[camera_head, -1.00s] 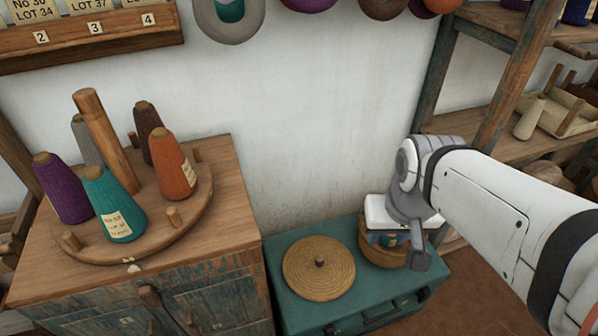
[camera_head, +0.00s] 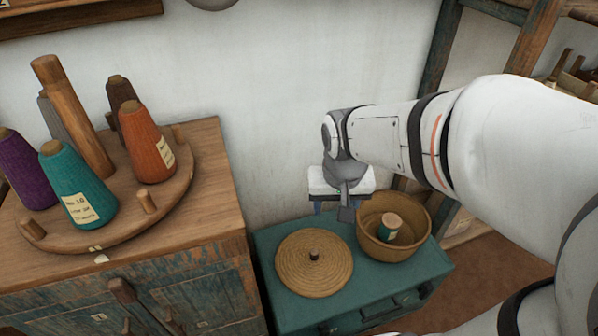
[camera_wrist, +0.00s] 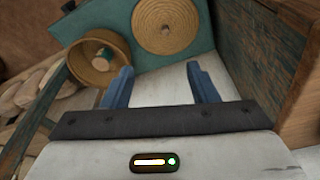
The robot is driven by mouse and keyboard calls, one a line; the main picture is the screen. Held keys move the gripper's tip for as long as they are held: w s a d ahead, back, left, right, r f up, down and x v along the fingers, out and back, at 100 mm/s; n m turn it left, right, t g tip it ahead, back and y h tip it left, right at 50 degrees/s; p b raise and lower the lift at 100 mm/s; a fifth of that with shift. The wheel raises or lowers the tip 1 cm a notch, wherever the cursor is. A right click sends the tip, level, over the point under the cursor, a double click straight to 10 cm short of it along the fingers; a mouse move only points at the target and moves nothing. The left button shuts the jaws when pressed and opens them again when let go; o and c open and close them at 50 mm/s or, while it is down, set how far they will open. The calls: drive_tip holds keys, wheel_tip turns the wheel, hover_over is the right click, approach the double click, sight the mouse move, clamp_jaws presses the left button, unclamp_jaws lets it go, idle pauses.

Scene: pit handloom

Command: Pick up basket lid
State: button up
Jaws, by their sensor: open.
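The basket lid (camera_head: 296,272) is a round, woven tan disc with a small dark knob (camera_head: 314,255) at its middle. It lies flat on the teal chest, left of the open basket. In the wrist view the lid (camera_wrist: 160,40) shows at the top, beyond the fingers. My gripper (camera_head: 332,208) is above the back of the chest, behind and above the lid, pointing down. Its blue fingers (camera_wrist: 160,88) are apart with nothing between them. In the head view the fingers are mostly hidden by the gripper body.
The open basket (camera_head: 412,246) holds a teal spool (camera_head: 390,226). Both rest on the teal chest (camera_head: 345,303). A wooden cabinet (camera_head: 215,250) with yarn cones on a round board stands at left. The white wall (camera_head: 270,100) is close behind. Shelves are at right.

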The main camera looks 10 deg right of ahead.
drive_tip(key=w+f+m+b, duration=0.1)
drive_tip(key=w+f+b, duration=0.45)
drive_tip(key=f, duration=0.55)
drive_tip(key=w+f+m+b, duration=0.1)
drive_tip(key=w+f+b, duration=0.4)
drive_tip(key=f, duration=0.6)
drive_tip(key=m+g+b, duration=0.1)
drive_tip(key=b, duration=0.6)
approach(314, 251)
wheel_tip(314, 251, down, 5)
drive_tip(key=shift+f, duration=0.2)
drive_tip(key=f+b, duration=0.1)
drive_tip(key=f, duration=0.1)
drive_tip(key=w+f+b, duration=0.1)
drive_tip(key=f, duration=0.2)
drive_tip(key=shift+d+b, duration=0.15)
drive_tip(key=shift+b, duration=0.25)
drive_tip(key=shift+r, duration=0.1)
drive_tip(key=c, duration=1.1)
